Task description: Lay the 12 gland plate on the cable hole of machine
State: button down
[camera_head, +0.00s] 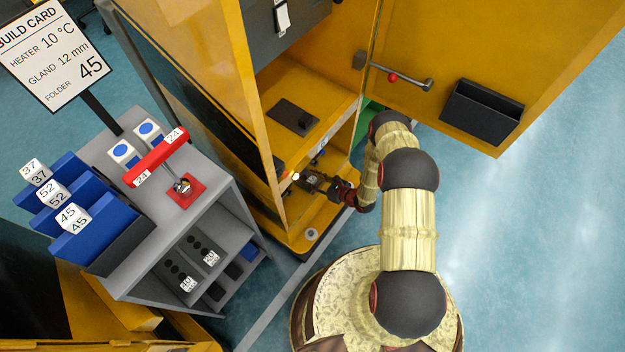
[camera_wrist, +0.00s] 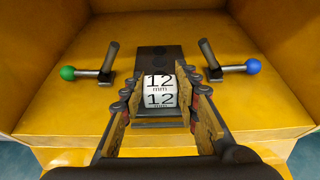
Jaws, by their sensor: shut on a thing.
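My gripper (camera_wrist: 161,84) is shut on the 12 mm gland plate's white tag block (camera_wrist: 160,97), marked "12 mm" in the wrist view. Dark plate surface (camera_wrist: 158,126) shows just below the block. A dark rectangle (camera_wrist: 158,59) extends behind it along the yellow compartment floor; I cannot tell whether it is plate or the cable hole. Whether the plate rests on the floor or is slightly above it is unclear. In the head view my gripper (camera_head: 322,186) reaches into the lower compartment of the yellow machine (camera_head: 298,225), and the plate is hard to make out.
Levers with a green knob (camera_wrist: 67,73) and a blue knob (camera_wrist: 253,66) flank the plate. Yellow walls close in both sides. The open door (camera_head: 455,60) stands right of my arm. A grey cart (camera_head: 225,185) with other plates and blue folders stands left.

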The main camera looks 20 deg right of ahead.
jog(key=c, duration=1.3)
grip_release()
jog(key=shift+f, duration=0.15)
jog(key=shift+o, duration=0.2)
jog(key=v, duration=1.2)
